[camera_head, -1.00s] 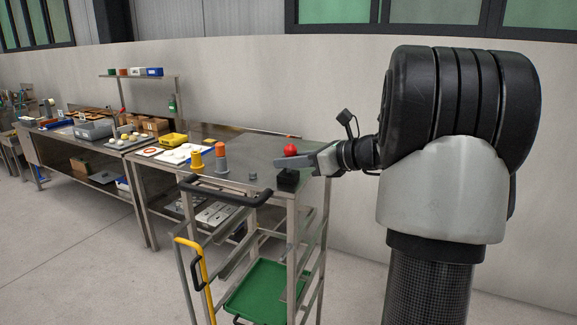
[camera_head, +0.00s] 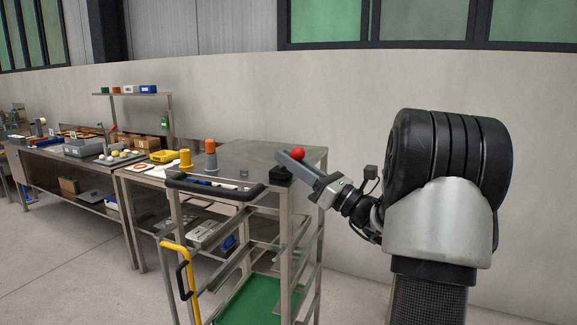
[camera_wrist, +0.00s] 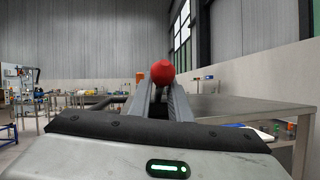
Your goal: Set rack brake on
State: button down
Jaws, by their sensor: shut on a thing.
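The rack (camera_head: 287,245) is a grey metal frame with a black push handle (camera_head: 215,190). At its top right corner is a small black block (camera_head: 280,174), with a red ball knob (camera_head: 299,154) just above it. My gripper (camera_head: 290,160) reaches in from the right, its fingers pointing up and left at the knob. In the wrist view the red knob (camera_wrist: 162,72) sits at the fingertips, between the two fingers (camera_wrist: 162,88). The gripper is shut on the knob.
A yellow upright bar (camera_head: 180,272) is on the rack's left. A green tray (camera_head: 262,300) lies low in the rack. Floor at left is clear.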

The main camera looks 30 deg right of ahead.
jog(key=shift+s+r+t, duration=0.1)
jog(key=shift+r+t, duration=0.15)
jog(key=shift+t, duration=0.05)
dwell(0.4)
jog(key=c, duration=1.8)
grip_release()
jog(key=shift+d, duration=0.1)
jog(key=shift+o, duration=0.2)
jog(key=shift+f, duration=0.1)
jog(key=shift+s+f, duration=0.1)
jog(key=shift+s+d+f, duration=0.15)
jog(key=shift+s, duration=0.1)
jog(key=v, duration=1.6)
jog(key=shift+d+f, duration=0.15)
jog(key=shift+d, duration=0.05)
jog(key=shift+s, duration=0.15)
